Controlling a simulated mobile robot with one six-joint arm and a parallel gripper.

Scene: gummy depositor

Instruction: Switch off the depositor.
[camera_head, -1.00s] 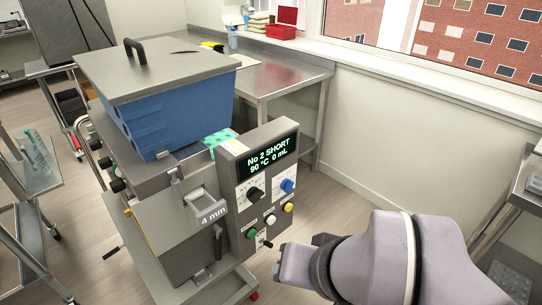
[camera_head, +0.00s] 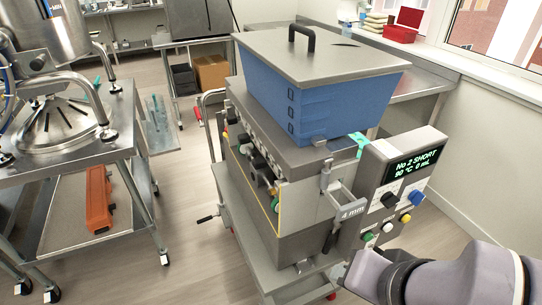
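The depositor (camera_head: 265,196) stands right of centre on a wheeled frame, with a blue hopper (camera_head: 330,108) under a grey lid. Its control panel (camera_head: 378,172) is on the right. The lit display (camera_head: 414,172) reads "No 2 SHORT, 90 °C 0 mL". Below it are a black knob (camera_head: 390,200), a blue knob (camera_head: 418,197), a yellow button (camera_head: 405,218), a white button (camera_head: 387,227) and a green button (camera_head: 368,236). My arm enters at the lower right, close to the panel's lower edge. My gripper's fingers do not show clearly, and the arm may hide the panel's bottom.
A steel table (camera_head: 122,135) with a conical machine stands at the left, an orange item on its shelf. A bench (camera_head: 432,80) runs along the window behind the depositor. A cardboard box (camera_head: 211,73) sits at the back. Open floor (camera_head: 186,210) lies between the table and depositor.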

